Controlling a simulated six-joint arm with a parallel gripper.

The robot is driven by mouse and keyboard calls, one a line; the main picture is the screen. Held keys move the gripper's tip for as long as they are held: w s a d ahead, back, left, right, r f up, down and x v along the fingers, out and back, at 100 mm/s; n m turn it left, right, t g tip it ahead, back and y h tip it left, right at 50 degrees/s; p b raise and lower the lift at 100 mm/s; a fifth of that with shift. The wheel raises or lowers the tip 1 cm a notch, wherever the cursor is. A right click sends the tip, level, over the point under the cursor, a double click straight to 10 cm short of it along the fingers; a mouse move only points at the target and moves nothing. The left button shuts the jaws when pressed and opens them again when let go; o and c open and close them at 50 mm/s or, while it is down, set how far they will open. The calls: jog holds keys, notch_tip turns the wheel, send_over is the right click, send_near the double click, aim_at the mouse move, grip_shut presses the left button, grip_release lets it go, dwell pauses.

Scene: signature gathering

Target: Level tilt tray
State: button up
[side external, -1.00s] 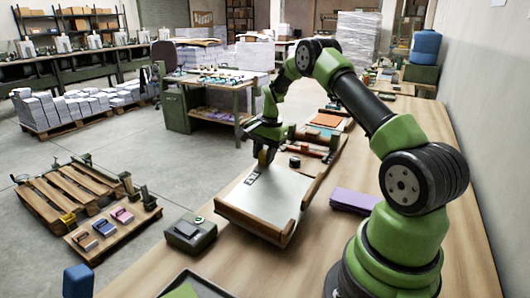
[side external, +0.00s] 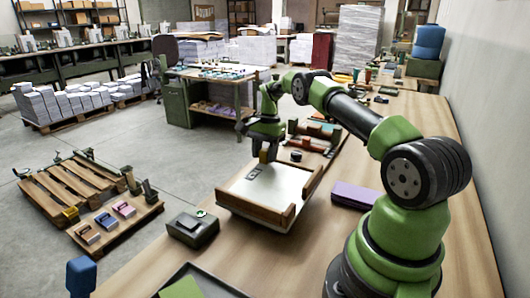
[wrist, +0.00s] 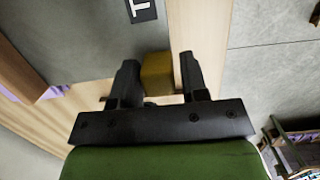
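The tilt tray (side external: 238,205) is a shallow wooden-walled tray with a pale grey bed. It sits on the bench left of my arm and looks slightly tilted. A small yellow block (side external: 264,156) stands at its far edge. It also shows in the wrist view (wrist: 157,72), beside the tray's wooden rim (wrist: 182,30). My gripper (side external: 265,148) is at this block. In the wrist view, my gripper's fingers (wrist: 159,72) stand apart on either side of the block, with a narrow gap on the right; contact on the left is unclear. A dark label (wrist: 142,10) lies on the bed.
A green-grey box device (side external: 192,229) stands left of the tray. A purple stack (side external: 354,195) lies to its right. Wooden racks (side external: 315,132) and a small dark round item (side external: 296,156) lie beyond it. A dark tray with green sheets (side external: 205,285) is nearest. Bench wood between these is clear.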

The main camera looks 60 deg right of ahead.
jog(key=shift+o, duration=0.9)
jog(key=shift+r, duration=0.1)
notch_tip(320, 180, up, 7)
jog(key=d, duration=0.1)
jog(key=shift+d, duration=0.2)
jog(key=shift+r, duration=0.15)
